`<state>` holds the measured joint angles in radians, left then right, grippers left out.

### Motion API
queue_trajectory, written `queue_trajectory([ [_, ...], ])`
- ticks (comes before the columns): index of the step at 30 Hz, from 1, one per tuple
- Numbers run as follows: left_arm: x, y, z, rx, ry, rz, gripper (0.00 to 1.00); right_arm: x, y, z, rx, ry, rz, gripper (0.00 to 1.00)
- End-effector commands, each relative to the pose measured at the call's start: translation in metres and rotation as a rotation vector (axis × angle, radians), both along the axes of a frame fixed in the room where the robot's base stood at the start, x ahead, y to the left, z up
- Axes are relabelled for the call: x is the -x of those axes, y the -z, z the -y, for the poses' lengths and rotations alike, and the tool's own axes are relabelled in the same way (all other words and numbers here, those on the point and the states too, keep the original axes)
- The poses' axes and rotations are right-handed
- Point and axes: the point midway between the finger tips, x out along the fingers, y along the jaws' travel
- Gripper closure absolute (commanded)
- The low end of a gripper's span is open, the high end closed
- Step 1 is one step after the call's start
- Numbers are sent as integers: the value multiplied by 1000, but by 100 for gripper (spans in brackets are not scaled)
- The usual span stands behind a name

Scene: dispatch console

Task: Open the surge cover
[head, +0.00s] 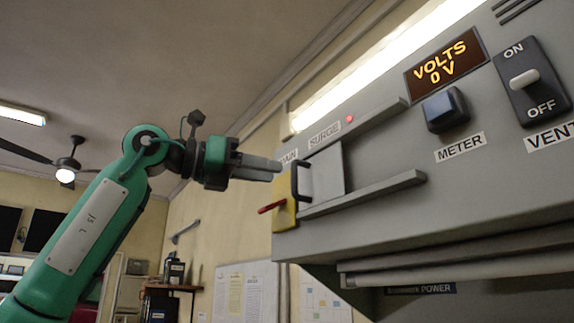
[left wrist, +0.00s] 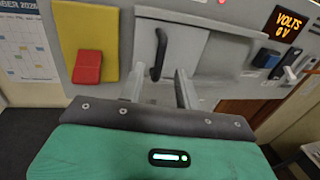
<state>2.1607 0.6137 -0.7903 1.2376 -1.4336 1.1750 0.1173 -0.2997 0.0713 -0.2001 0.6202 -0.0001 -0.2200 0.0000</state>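The surge cover (head: 327,172) is a pale flat panel between two grey rails under the SURGE label (head: 324,136). A black upright bar handle (head: 300,181) stands out near its left edge. In the left wrist view the cover (left wrist: 185,45) fills the top middle, with the handle (left wrist: 160,54) on it. My left gripper (head: 279,168) is open and empty, its fingers pointing at the handle. In the left wrist view the fingers (left wrist: 160,88) are spread, with the handle's lower end in line with the gap between them. I cannot tell whether they touch it. My right gripper is not in view.
A yellow plate (head: 285,212) with a red lever (head: 271,207) is just left of the cover. The lower rail (head: 365,194) sticks out below it. To the right are a blue meter button (head: 445,109), a volts display (head: 446,64) reading 0 V and a vent switch (head: 531,82).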

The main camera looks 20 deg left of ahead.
Motion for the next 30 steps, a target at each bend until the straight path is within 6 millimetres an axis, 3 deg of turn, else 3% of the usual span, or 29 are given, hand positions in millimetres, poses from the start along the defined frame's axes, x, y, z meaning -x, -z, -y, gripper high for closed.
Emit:
queue_trajectory([
  [1, -8, -3, 8, -2, 0, -2, 67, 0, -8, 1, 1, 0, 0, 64],
  [9, -29, -1, 33, 0, 0, -1, 67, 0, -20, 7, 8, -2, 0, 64],
  [20, -32, 0, 37, 1, 0, 0, 67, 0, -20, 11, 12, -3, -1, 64],
  [25, -32, 0, 37, 1, 0, 0, 98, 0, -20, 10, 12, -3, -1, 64],
  [30, -32, 0, 37, 1, 0, 0, 100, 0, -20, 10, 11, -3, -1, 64],
])
